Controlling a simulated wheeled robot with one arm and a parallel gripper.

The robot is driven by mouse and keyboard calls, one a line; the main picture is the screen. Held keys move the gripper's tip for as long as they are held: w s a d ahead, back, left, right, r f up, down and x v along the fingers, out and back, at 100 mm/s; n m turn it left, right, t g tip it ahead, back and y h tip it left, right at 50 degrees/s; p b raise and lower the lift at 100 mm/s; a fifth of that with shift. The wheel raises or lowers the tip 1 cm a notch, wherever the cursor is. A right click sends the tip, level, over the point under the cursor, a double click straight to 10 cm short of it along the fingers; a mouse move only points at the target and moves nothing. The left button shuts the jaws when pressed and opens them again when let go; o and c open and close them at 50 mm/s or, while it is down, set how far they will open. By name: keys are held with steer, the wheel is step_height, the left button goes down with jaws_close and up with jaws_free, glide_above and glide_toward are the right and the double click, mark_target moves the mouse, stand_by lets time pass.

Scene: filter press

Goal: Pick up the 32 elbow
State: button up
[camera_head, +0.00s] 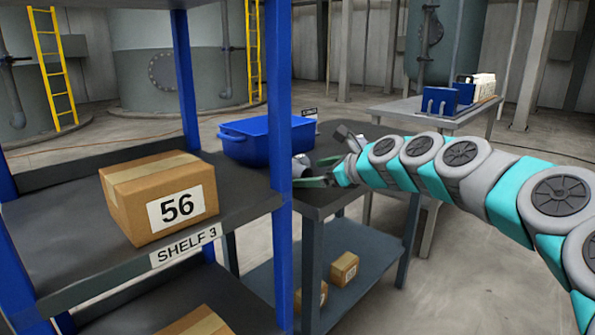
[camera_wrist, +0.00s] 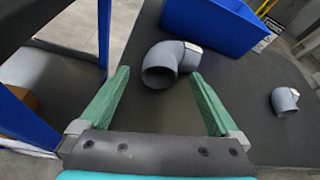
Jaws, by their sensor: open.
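A grey pipe elbow (camera_wrist: 170,60) lies on the dark table top, between and just beyond the fingertips of my gripper (camera_wrist: 159,74). It has a small pale label that I cannot read. My gripper is open, its green fingers spread and empty. In the head view my gripper (camera_head: 313,172) is low over the table beside the elbow (camera_head: 300,164), which is partly hidden by the blue shelf post. A second grey elbow (camera_wrist: 284,100), looking smaller, lies to the right in the wrist view, with a pale label too small to read.
A blue bin (camera_head: 255,140) stands on the table (camera_wrist: 230,130) beyond the elbow. A shelf rack with a blue post (camera_head: 281,100) stands close on the left, holding a box marked 56 (camera_head: 157,196). Boxes (camera_head: 343,268) sit on the table's lower shelf.

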mark_target(306, 174)
steer(key=shift+x, duration=1.7)
steer(key=shift+d+f, duration=0.1)
steer(key=shift+f, duration=0.05)
steer(key=shift+c, duration=0.3)
jaws_close()
